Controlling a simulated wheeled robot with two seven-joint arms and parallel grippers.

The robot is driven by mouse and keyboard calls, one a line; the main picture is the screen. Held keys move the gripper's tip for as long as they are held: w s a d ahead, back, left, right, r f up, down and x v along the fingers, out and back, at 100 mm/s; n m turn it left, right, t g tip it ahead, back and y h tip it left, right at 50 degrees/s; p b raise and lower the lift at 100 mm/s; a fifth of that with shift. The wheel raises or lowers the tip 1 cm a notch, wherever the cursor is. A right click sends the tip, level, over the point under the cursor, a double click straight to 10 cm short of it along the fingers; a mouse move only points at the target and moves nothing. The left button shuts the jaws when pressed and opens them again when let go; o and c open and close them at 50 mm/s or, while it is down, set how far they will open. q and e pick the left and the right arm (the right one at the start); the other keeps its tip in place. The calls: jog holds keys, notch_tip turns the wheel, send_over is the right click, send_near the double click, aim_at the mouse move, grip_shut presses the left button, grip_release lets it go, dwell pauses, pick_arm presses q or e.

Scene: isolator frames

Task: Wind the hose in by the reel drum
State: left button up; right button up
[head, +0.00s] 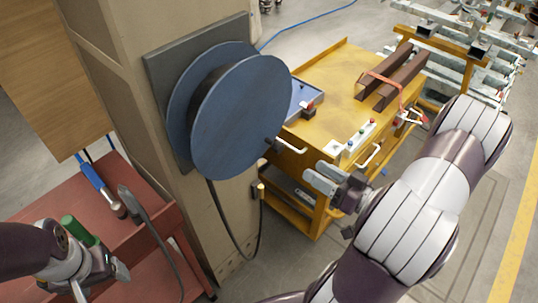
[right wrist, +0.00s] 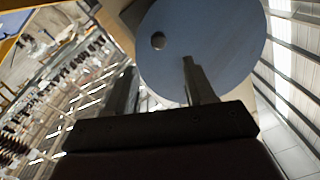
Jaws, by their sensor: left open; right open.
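The blue reel drum (head: 245,115) is mounted on a dark plate on the beige column. A dark knob (head: 271,143) sticks out near the right edge of its face; it also shows in the right wrist view (right wrist: 158,41). The dark hose (head: 222,222) hangs from under the drum in a loop and rises to a brass-coloured end (head: 261,190) beside the column. My right gripper (head: 311,176) is open and empty, right of the knob and apart from it. Its fingers (right wrist: 160,80) point at the drum face. My left gripper (head: 100,281) is open over the red cart, away from the drum.
A yellow cart (head: 335,105) with brown beams (head: 392,75) and a button strip stands behind my right gripper. The red cart (head: 110,160) at left holds a blue-handled tool (head: 97,182) and a green cylinder (head: 76,230). A wooden panel (head: 45,80) hangs at left.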

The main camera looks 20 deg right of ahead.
aim_at(281, 150)
jog(key=shift+n, duration=0.7)
jog(key=p+x, duration=0.1)
jog(key=x, duration=1.2)
jog(key=shift+d+f+p, duration=0.1)
jog(key=shift+p, duration=0.3)
jog(key=shift+w, duration=0.1)
grip_shut()
